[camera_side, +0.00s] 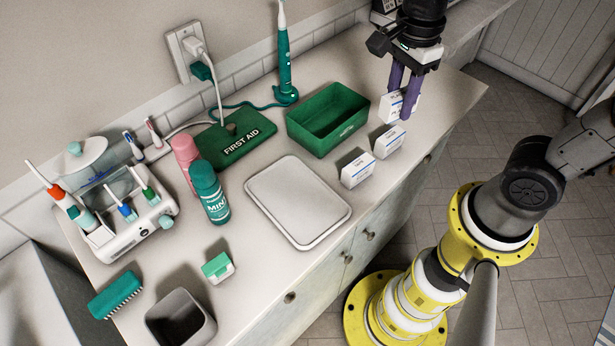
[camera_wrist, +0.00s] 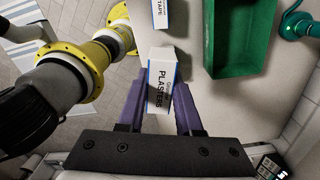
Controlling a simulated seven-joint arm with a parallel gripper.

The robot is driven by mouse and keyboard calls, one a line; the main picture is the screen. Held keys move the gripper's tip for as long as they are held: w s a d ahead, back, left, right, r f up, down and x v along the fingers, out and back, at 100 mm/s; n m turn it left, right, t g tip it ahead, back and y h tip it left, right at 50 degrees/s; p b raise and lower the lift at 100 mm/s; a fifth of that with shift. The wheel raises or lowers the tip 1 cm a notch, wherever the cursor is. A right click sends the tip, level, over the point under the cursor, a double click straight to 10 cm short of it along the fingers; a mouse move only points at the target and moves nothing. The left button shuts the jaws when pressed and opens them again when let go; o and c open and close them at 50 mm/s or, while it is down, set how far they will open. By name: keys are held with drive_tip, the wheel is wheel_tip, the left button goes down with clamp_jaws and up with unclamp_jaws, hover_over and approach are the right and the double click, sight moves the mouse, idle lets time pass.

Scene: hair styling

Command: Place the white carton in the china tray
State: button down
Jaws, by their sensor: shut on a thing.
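My gripper (camera_side: 403,93) points down at the counter's far right, its purple fingers shut on a white carton (camera_side: 389,107). In the wrist view this carton (camera_wrist: 161,82) reads "PLASTERS" and sits between the fingers (camera_wrist: 158,98), which hide part of its sides. I cannot tell whether it touches the counter. Two more white cartons stand nearer the camera: a middle one (camera_side: 389,142) and a near one (camera_side: 357,169). A carton marked "TAPE" (camera_wrist: 172,14) shows ahead in the wrist view. The pale china tray (camera_side: 298,200) lies flat and empty on the counter.
An open green box (camera_side: 328,118) stands between the gripper and the first aid case (camera_side: 235,138). A teal bottle (camera_side: 210,192) and pink bottle (camera_side: 186,157) stand left of the tray. A toothbrush (camera_side: 284,60) stands by the wall. The counter's front edge runs close to the cartons.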

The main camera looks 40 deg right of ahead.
drive_tip(key=s+a+n, duration=0.2)
drive_tip(key=s+a, duration=0.3)
drive_tip(key=a, duration=0.6)
hover_over(297, 198)
wheel_tip(297, 198, down, 9)
drive_tip(key=shift+s+f, duration=0.1)
drive_tip(key=shift+s, duration=0.05)
drive_tip(key=shift+f, duration=1.65)
drive_tip(key=shift+f, duration=0.15)
drive_tip(key=c, duration=0.6)
unclamp_jaws()
